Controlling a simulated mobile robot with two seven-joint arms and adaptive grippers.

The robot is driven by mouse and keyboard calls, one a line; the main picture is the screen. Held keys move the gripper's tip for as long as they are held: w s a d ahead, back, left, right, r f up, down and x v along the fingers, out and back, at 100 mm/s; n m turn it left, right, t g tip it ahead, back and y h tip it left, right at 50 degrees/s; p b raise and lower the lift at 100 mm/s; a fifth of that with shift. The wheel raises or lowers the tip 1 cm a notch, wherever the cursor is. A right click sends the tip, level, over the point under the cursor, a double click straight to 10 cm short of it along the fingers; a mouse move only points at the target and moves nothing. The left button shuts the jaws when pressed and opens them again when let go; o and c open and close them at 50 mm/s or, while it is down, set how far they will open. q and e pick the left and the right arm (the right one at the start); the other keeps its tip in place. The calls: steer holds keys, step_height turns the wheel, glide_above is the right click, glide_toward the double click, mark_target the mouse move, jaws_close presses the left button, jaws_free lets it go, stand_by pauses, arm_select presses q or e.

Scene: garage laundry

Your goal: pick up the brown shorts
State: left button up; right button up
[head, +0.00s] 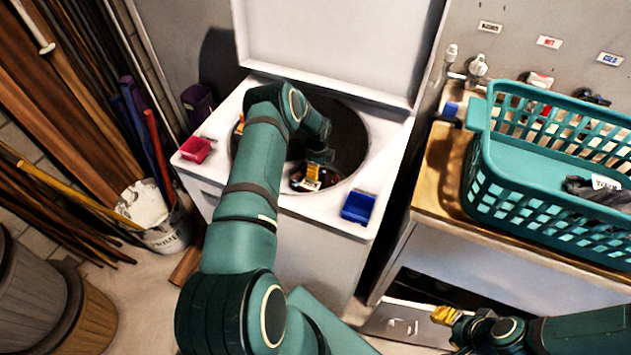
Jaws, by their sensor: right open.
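I cannot clearly make out the brown shorts. A small brownish and pale patch (298,178) shows low in the open drum (345,135) of the white top-loading washer (277,210), but I cannot tell what it is. My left arm reaches over the washer, and my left gripper (312,174), with yellow fingertips, is inside the drum by that patch. Its jaws are too small and overlapped to read. My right gripper (446,316) is open, low in front of the cabinet at the bottom right, away from the washer.
A teal basket (520,160) holding dark grey cloth (600,190) stands on the wooden counter (438,180). A red container (196,150) and a blue one (358,207) sit on the washer's rim. The raised lid (330,45) stands behind. A bucket (165,230) and planks are left.

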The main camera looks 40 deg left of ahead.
arm_select(q)
steer(key=shift+f, duration=0.3)
jaws_close()
steer(key=shift+r, duration=0.1)
